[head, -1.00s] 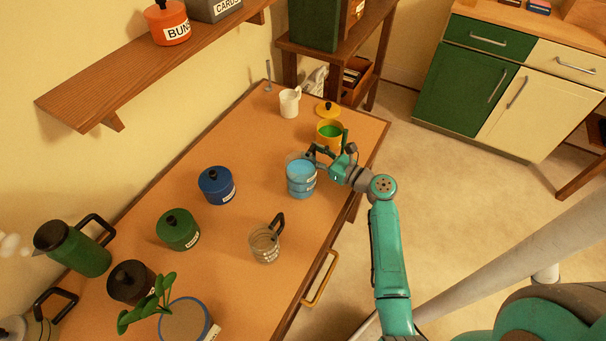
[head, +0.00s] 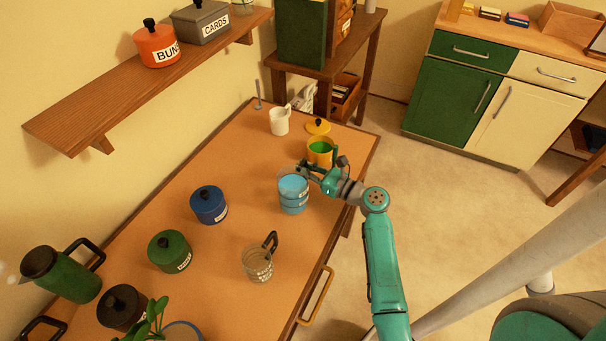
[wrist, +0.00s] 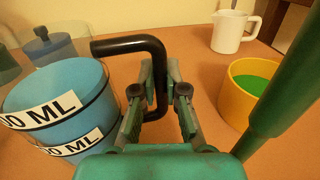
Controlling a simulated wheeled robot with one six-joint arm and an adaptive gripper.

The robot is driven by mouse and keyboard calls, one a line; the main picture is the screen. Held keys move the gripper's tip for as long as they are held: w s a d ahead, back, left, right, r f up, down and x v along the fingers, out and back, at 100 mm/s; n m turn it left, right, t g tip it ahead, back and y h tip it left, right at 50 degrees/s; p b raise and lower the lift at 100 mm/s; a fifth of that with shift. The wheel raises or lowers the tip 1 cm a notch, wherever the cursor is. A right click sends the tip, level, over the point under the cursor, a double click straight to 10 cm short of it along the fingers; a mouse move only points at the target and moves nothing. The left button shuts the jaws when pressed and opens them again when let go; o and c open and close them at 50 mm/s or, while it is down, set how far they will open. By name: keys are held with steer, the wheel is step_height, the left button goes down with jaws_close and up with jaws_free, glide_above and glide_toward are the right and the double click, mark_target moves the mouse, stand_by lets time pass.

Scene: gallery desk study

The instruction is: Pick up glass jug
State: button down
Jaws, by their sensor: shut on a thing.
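A glass jug (head: 293,195) with blue contents stands upright on the desk, right of its middle. It shows large at the left of the wrist view (wrist: 60,105), with white ML labels and a black handle (wrist: 130,45). My gripper (head: 312,172) is at the handle on the jug's far right side. In the wrist view my gripper's fingers (wrist: 158,105) are shut on the upright part of the handle. A second, clear glass jug (head: 257,264) with a dark handle stands nearer the front, apart from my gripper.
A yellow cup (head: 320,153) with green contents stands close to my gripper, its yellow lid (head: 318,128) behind. A white mug (head: 279,121) is at the back. Blue (head: 208,206) and green (head: 169,251) canisters stand left. A wooden shelf (head: 90,105) overhangs the left side.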

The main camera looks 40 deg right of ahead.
step_height(320, 180, up, 17)
stand_by(0.4)
